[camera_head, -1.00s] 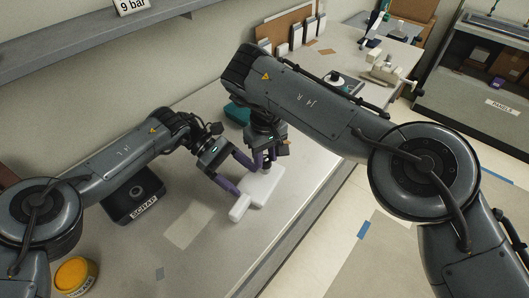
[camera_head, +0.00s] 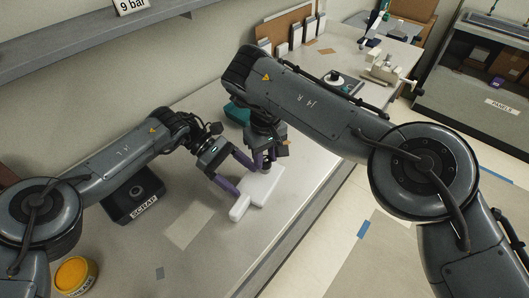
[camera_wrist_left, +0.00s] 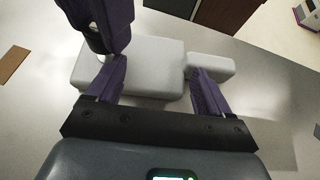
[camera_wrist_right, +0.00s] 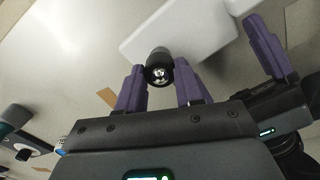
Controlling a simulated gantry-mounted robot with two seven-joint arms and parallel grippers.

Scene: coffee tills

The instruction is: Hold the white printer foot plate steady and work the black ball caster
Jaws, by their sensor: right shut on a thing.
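The white printer foot plate (camera_head: 264,188) lies on the bench, a flat block with a smaller tab (camera_head: 239,208) at its near left. My left gripper (camera_head: 234,176) is open; the left wrist view (camera_wrist_left: 158,75) shows its fingers spread over the plate's near edge, one by the notch beside the tab. I cannot tell whether they touch it. The black ball caster (camera_wrist_right: 159,66) stands at the plate's edge in the right wrist view, with a shiny ball end. My right gripper (camera_wrist_right: 160,78) is shut on it; in the head view the arm partly hides the grip.
A black SCRAP bin (camera_head: 133,197) and a yellow-orange tin (camera_head: 75,275) stand to the left. A teal box (camera_head: 237,111) is behind the grippers. A pale sheet (camera_head: 190,226) lies on the bench. The bench front is clear; its edge runs along the right.

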